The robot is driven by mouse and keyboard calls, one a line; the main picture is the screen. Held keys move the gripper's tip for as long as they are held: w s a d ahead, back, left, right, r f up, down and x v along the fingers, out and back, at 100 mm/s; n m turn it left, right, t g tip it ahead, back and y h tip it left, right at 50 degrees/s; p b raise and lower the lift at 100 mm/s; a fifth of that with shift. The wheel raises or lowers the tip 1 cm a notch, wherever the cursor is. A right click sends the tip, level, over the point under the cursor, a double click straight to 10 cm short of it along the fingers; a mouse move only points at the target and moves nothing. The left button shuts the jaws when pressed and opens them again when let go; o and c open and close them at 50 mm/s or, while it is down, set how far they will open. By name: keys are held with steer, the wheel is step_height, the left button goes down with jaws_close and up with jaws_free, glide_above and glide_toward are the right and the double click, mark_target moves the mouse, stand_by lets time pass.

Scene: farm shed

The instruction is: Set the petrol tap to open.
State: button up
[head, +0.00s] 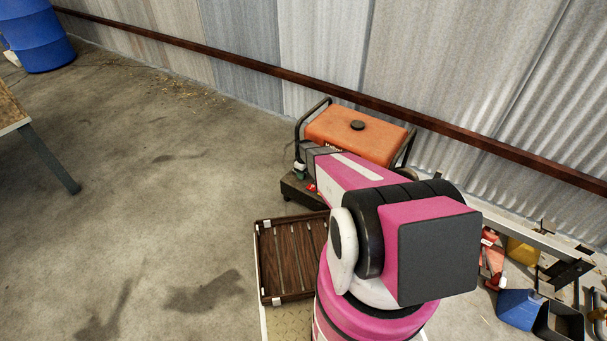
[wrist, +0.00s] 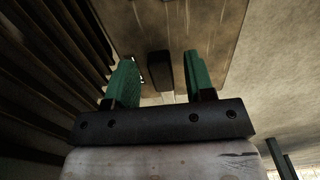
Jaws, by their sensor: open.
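The orange-topped generator (head: 380,135) stands by the corrugated wall in the head view, its front largely hidden by my pink and black arm. My gripper shows there only as a small green part at the generator's left front. In the wrist view my gripper (wrist: 160,58) is open, with its two green fingers apart. A short dark bar (wrist: 160,72) shows between the fingers, with gaps on both sides. It may be the petrol tap's lever, but I cannot tell for sure. Its setting cannot be read, and the tap is not recognisable in the head view.
A blue bin (head: 518,309) and a red-brown rail (head: 455,129) are at the right. A blue barrel (head: 42,38) stands far left. Open concrete floor lies left of the crate.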

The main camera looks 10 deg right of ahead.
steer(key=shift+f, duration=0.1)
jaws_close()
